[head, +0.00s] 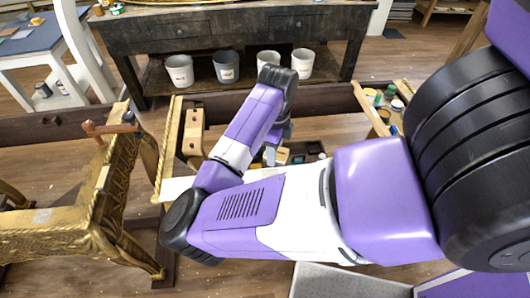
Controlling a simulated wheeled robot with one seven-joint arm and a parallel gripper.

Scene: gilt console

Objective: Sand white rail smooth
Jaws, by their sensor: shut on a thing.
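A white rail (176,190) lies roughly level across the middle of the view, and my forearm hides part of it. My gripper (271,148) points down beyond my forearm, partly hidden by my own wrist. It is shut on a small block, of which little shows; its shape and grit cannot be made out. The gripper is above or just behind the right part of the rail. I cannot tell whether the block touches the rail.
A gilt console (98,205) with carved legs stands at left, a reddish clamp (110,128) on its top. A wooden block (193,133) stands behind the rail. Small jars (390,95) sit at right. A dark bench (235,36) with several buckets is at the back.

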